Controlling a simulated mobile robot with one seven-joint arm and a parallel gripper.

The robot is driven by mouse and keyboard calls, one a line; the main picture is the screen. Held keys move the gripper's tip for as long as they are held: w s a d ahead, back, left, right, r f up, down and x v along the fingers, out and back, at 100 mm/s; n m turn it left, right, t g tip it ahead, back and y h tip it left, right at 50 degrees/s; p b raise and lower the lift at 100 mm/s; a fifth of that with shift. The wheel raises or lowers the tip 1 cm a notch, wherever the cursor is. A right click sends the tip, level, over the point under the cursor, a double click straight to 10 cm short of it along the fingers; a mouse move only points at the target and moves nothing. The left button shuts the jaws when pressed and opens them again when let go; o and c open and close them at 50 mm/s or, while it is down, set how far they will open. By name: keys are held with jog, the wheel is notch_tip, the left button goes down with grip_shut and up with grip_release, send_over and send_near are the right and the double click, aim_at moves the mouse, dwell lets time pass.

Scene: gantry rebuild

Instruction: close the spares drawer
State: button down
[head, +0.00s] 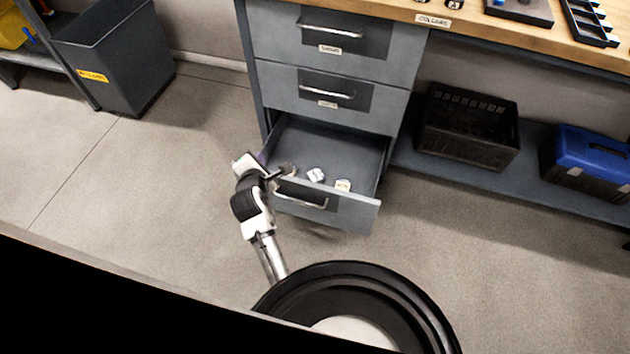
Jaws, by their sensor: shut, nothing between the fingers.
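The spares drawer (355,215) is the bottom drawer of a grey cabinet and stands pulled out, its inside showing. Two small light-coloured items (316,175) lie in it. Its bar handle (301,201) is on the front panel. My gripper (285,172) is at the left part of the drawer, by the top edge of the front panel, and it is shut and empty. I cannot tell whether it touches the drawer.
Two shut drawers (318,88) are above. A black crate (465,125) and a blue toolbox (590,157) sit on the low shelf at right. A grey bin (115,60) stands at left. The floor (130,190) left of the drawer is clear.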

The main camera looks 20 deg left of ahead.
jog(key=s+d+f+n+g+h+p, duration=0.1)
jog(key=s+d+f+n+g+h, duration=0.15)
jog(key=d+f, duration=0.4)
jog(key=s+d+f+n+g+h+p, duration=0.1)
jog(key=s+d+f+n+h, duration=0.1)
jog(key=s+d+f+n, duration=0.4)
jog(key=w+f+m, duration=0.1)
jog(key=w+f, duration=0.2)
jog(key=w, duration=0.3)
jog(key=w+f, duration=0.4)
jog(key=w, duration=0.3)
jog(key=shift+a+f+m, duration=0.2)
jog(key=shift+f+m, duration=0.05)
jog(key=shift+m, duration=0.1)
jog(key=shift+w, duration=0.2)
